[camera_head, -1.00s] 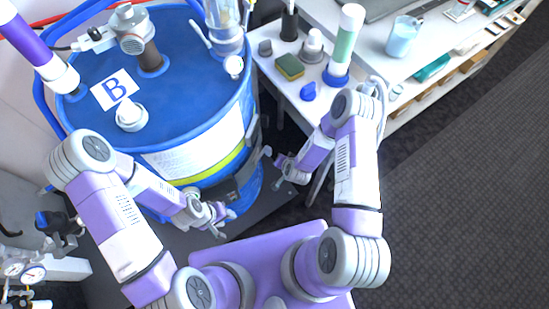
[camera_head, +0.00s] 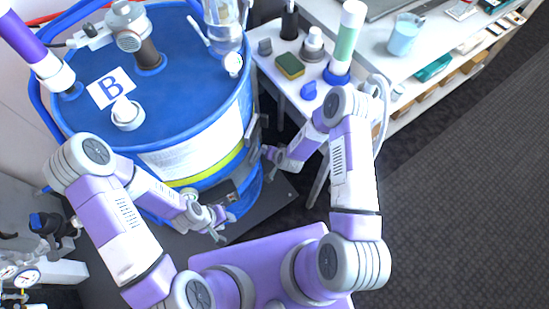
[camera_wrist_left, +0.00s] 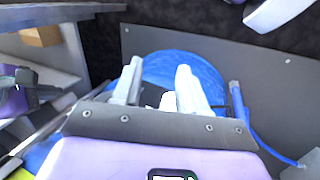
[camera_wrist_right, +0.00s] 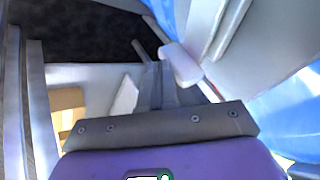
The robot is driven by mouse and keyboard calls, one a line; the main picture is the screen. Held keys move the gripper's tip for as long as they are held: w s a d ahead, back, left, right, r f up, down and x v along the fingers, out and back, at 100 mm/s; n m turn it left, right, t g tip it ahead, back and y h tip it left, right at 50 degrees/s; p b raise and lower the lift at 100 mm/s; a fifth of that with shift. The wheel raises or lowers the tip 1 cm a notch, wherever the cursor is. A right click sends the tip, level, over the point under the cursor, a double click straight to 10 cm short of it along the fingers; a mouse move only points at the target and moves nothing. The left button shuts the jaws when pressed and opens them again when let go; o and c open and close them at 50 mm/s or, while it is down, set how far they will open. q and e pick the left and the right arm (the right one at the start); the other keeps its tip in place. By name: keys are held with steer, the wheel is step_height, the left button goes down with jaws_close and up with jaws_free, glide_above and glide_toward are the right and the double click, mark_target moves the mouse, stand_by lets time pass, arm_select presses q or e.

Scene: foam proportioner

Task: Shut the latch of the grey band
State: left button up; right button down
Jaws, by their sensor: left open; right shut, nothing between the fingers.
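My right gripper (camera_head: 268,152) is shut and empty, close against that side of the drum. In the right wrist view its closed fingers (camera_wrist_right: 162,88) are beside a pale rounded handle (camera_wrist_right: 181,64); I cannot tell whether they touch. My left gripper (camera_head: 219,221) is open and empty at the drum's lower front. Its spread fingers show in the left wrist view (camera_wrist_left: 160,92).
A white bench (camera_head: 300,104) with a sponge (camera_head: 289,66), a blue item and bottles stands right of the drum, near my right arm. Gauges (camera_head: 25,278) are at the lower left. The dark floor (camera_head: 460,200) on the right is clear.

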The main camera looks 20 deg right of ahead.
steer(key=shift+w, duration=0.15)
steer(key=a+p+v, duration=0.1)
steer(key=p+v, duration=0.2)
steer(key=v, duration=0.4)
steer(key=s+a+r+n+g+y+p, duration=0.1)
steer(key=s+n+g, duration=0.1)
steer(key=s, duration=0.7)
steer(key=s+a+r+n+g+y, duration=0.1)
steer(key=s+g, duration=0.3)
steer(key=s, duration=0.6)
steer(key=shift+a+r+n+g+y+p, duration=0.3)
steer(key=shift+a+r+n+g+p, duration=0.15)
steer(key=shift+a, duration=0.25)
